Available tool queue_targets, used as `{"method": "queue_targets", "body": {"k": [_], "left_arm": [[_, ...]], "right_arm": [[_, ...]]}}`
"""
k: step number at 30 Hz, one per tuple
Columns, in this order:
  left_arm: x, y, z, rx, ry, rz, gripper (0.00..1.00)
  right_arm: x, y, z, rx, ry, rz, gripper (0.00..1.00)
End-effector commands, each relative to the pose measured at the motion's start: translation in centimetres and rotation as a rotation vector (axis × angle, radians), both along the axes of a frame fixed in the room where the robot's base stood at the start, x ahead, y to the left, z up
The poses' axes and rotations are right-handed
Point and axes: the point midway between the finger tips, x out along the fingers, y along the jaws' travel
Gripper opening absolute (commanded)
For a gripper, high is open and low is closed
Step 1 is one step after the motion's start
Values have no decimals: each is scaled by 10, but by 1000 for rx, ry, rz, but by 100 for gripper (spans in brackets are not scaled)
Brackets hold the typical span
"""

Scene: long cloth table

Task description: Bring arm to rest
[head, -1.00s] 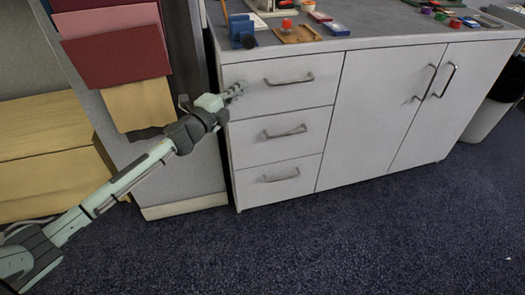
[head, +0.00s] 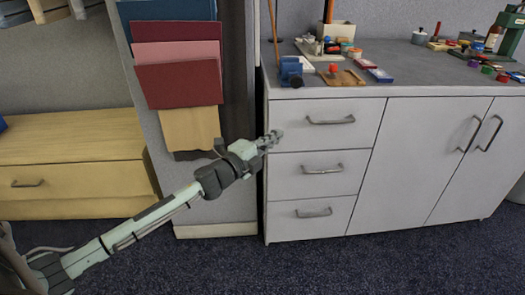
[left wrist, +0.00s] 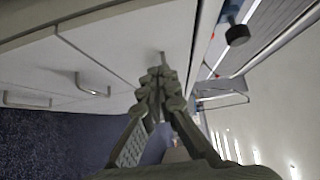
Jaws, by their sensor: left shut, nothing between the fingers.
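My left arm (head: 150,215) reaches in from the lower left in the head view. Its gripper (head: 272,138) is shut and empty, in front of the left edge of the white cabinet (head: 420,150), near the top drawer. In the left wrist view the shut fingers (left wrist: 160,80) point toward the cabinet's drawer fronts. I cannot tell whether the fingertips touch the cabinet. My right gripper is not in view.
The cabinet has drawer handles (head: 330,121) that stick out, and its grey top (head: 400,62) carries several small items. A grey panel with hanging swatches (head: 180,85) stands behind the arm. A wooden chest (head: 70,165) is at left. The dark carpet (head: 330,270) in front is clear.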

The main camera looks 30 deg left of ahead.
Motion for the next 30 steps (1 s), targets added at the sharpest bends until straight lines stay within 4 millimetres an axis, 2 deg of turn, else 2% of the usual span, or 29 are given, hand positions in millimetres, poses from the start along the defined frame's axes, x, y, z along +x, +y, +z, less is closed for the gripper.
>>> {"method": "queue_targets", "body": {"k": [1,3,9,17,20,23,25,29,30], "left_arm": [[-13,1,-3,1,4,-2,0],[-27,4,-3,0,4,-2,0],[-51,9,-2,-1,2,-2,0],[-58,10,-1,-2,1,-1,0],[-61,14,-9,-52,33,41,0],[-75,28,-40,-212,137,181,0],[-95,39,-76,-366,253,323,0],[-157,43,-153,-640,505,599,0],[-179,40,-173,-708,580,676,0]], "right_arm": [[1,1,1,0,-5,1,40],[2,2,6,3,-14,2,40],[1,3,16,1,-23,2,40],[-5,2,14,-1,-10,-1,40],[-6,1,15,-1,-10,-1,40],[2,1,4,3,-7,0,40],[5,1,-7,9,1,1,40],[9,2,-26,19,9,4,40],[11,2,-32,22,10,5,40]]}}
